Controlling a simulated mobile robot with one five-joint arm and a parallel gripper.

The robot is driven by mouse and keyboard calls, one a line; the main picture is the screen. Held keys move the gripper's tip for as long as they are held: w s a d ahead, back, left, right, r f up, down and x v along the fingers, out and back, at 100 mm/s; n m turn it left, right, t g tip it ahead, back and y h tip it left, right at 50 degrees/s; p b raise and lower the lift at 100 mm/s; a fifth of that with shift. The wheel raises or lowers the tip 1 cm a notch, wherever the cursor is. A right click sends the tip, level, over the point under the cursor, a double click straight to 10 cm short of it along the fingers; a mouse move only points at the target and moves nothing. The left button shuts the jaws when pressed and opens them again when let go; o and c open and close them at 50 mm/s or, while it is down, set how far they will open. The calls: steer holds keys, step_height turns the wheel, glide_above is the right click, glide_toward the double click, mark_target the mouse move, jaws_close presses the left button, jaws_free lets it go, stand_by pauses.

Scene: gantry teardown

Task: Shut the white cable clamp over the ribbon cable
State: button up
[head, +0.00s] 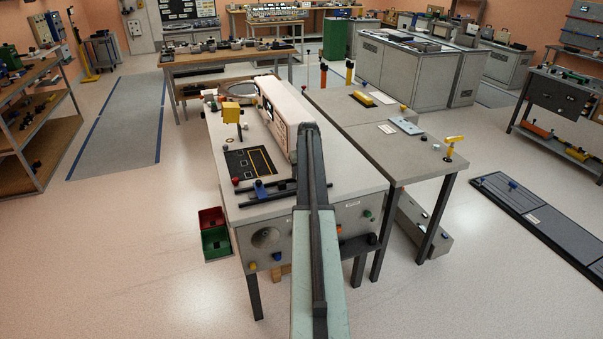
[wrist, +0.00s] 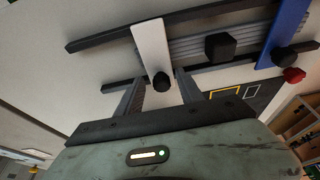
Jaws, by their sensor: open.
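The white cable clamp (wrist: 148,42) is a flat bar with a black knob (wrist: 161,82) at its lower end, in the wrist view. The bar lies across the upper dark rail and the grey ribbed ribbon cable (wrist: 188,49); whether it is raised or pressed down I cannot tell. My gripper (wrist: 161,92) is open, with one finger on each side of the picture area just below the knob. The knob shows between the fingers, with no clear contact. In the head view my arm hides the white clamp and my gripper.
A blue bar (wrist: 284,32) with a black knob crosses the rails at right, near a red knob (wrist: 293,75). A black block (wrist: 220,47) sits on the cable. In the head view, a white long housing (head: 284,122) and yellow block (head: 231,112) stand on the bench (head: 335,190).

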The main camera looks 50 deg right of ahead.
steer(key=p+v, duration=0.5)
steer(key=v, duration=0.1)
steer(key=shift+s+a+r, duration=0.1)
steer(key=shift+s+r, duration=0.05)
steer(key=shift+r, duration=0.2)
